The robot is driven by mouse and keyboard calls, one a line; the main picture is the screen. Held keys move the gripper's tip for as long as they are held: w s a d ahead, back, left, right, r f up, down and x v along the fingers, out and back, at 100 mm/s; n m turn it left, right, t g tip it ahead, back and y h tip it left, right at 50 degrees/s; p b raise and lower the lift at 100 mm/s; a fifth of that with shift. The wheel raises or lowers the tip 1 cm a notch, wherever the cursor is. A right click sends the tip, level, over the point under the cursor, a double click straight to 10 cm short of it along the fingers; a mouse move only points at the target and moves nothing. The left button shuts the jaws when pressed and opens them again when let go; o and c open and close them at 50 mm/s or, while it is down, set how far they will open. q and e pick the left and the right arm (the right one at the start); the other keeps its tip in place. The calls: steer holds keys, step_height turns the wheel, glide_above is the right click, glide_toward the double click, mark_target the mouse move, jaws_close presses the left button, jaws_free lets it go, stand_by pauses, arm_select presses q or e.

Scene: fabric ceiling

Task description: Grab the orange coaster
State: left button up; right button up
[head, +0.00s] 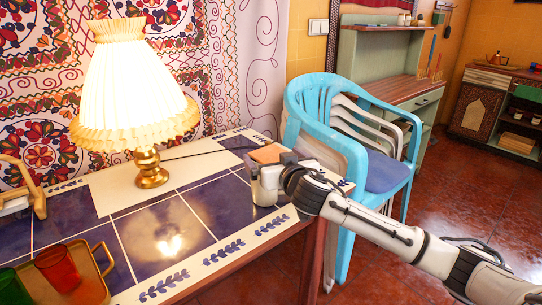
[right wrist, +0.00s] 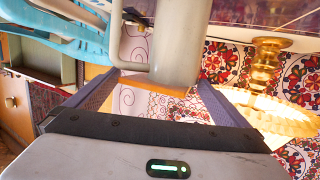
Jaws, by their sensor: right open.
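The orange coaster (head: 267,153) is at the right end of the tiled table, next to a grey mug (head: 266,188). My right gripper (head: 280,165) reaches in from the right, close to both. In the right wrist view, its two fingers are apart (right wrist: 160,82). An orange strip of the coaster (right wrist: 158,87) shows in the space between the fingertips; I cannot tell whether either finger touches it. The mug (right wrist: 183,40) partly covers the coaster there. My left gripper is not in view.
A lit lamp (head: 133,100) stands on the table (head: 172,228). A tray (head: 93,270) with a red cup (head: 58,267) and a green cup (head: 12,288) is at the lower left. The middle tiles are clear.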

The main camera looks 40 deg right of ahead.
steer(key=c, duration=1.4)
